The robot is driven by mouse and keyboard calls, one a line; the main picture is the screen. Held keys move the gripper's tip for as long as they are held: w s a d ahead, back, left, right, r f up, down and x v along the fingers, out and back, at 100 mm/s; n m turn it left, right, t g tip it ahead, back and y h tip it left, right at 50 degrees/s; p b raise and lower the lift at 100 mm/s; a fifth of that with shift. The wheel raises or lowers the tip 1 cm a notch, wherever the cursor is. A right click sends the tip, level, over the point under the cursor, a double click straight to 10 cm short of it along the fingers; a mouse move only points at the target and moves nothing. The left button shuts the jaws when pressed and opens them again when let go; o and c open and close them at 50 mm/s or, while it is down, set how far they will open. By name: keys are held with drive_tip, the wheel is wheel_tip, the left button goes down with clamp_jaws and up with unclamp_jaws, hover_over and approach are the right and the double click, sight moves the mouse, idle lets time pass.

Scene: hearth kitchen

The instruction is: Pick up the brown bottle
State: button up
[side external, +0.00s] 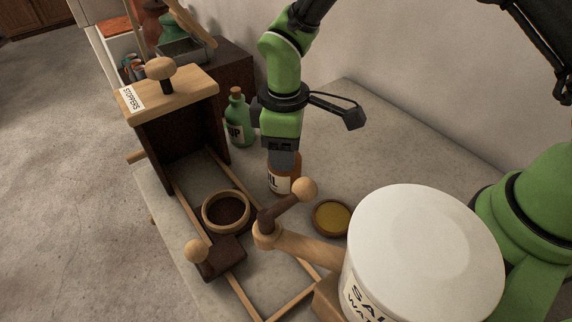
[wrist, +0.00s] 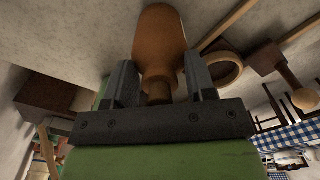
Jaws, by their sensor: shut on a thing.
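The brown bottle (side external: 283,176) with a white label stands upright on the counter in the side view, its top hidden by my gripper (side external: 284,157). In the wrist view the brown bottle (wrist: 161,40) lies between the two fingers of my gripper (wrist: 161,88), its neck toward the palm. My gripper points down and is shut on the bottle. Whether the bottle's base touches the counter cannot be told.
A green corked bottle (side external: 239,122) stands behind, to the left. A wooden stoppers box (side external: 170,90), a round bowl (side external: 226,212), a wooden crank handle (side external: 290,205), a small dish of yellow stuff (side external: 331,217) and a white-lidded salt water tub (side external: 425,240) surround it.

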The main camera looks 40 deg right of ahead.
drive_tip(key=shift+r, duration=0.45)
drive_tip(key=c, duration=0.5)
drive_tip(key=shift+r, duration=0.25)
clamp_jaws()
drive_tip(key=shift+r, duration=1.85)
